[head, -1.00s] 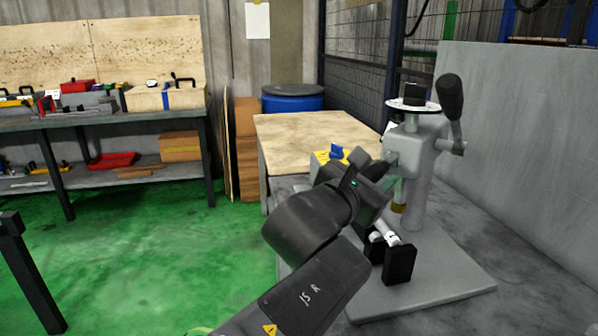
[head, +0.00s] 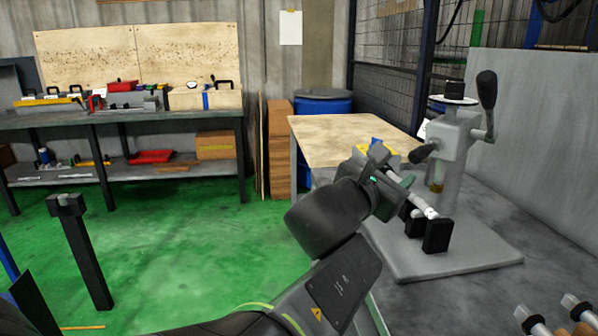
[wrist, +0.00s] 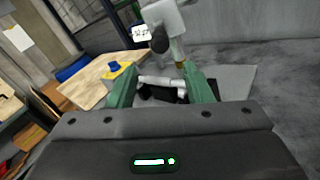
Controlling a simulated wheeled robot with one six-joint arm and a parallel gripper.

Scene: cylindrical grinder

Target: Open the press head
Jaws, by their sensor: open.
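The press is a grey column with a grey press head (head: 455,132) at the right in the head view. A long black-grip lever (head: 487,90) points up on its right side, and a black knob (head: 424,153) juts out on its left. In the wrist view the press head (wrist: 163,18) and knob (wrist: 160,42) show at the top, ahead of the fingers. My gripper (head: 396,172) is to the left of and below the press head. Its green fingers are apart in the wrist view (wrist: 161,90), with nothing seen held between them.
A silver rod (head: 424,207) rests at black blocks (head: 437,236) on the grey base plate (head: 455,262), close to my gripper. A wooden-topped table (head: 340,133) is behind. More rod ends (head: 530,318) show at the lower right.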

